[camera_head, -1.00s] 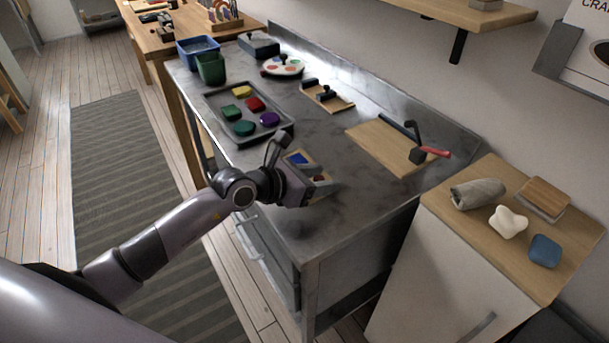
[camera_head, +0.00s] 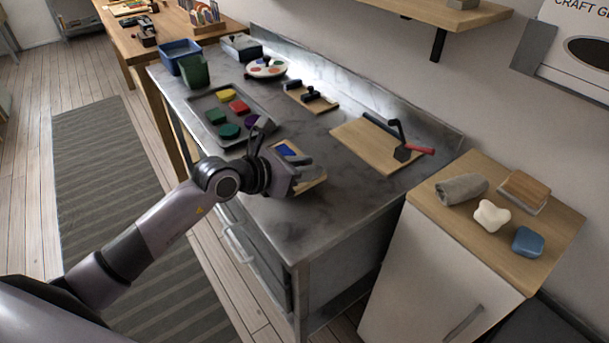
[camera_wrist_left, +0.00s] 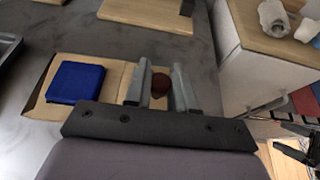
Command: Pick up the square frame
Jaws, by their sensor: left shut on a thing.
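My left gripper (camera_head: 308,172) is over the near part of the grey counter, by a tan board (camera_head: 314,182) with a blue pad (camera_head: 285,150). In the left wrist view its two fingers (camera_wrist_left: 163,88) are shut on a small dark red, knob-like thing (camera_wrist_left: 160,81). The tan board (camera_wrist_left: 42,107) lies under and beside the fingers, with the blue pad (camera_wrist_left: 75,82) on its left part. The underside of the gripped thing is hidden, so I cannot tell its square shape or whether it touches the board.
A grey tray (camera_head: 206,101) of coloured pieces lies farther back. A wooden board (camera_head: 362,150) with a red-handled tool (camera_head: 402,148) lies to the right. A cabinet (camera_head: 440,240) stands at the right. The counter's front right corner is bare.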

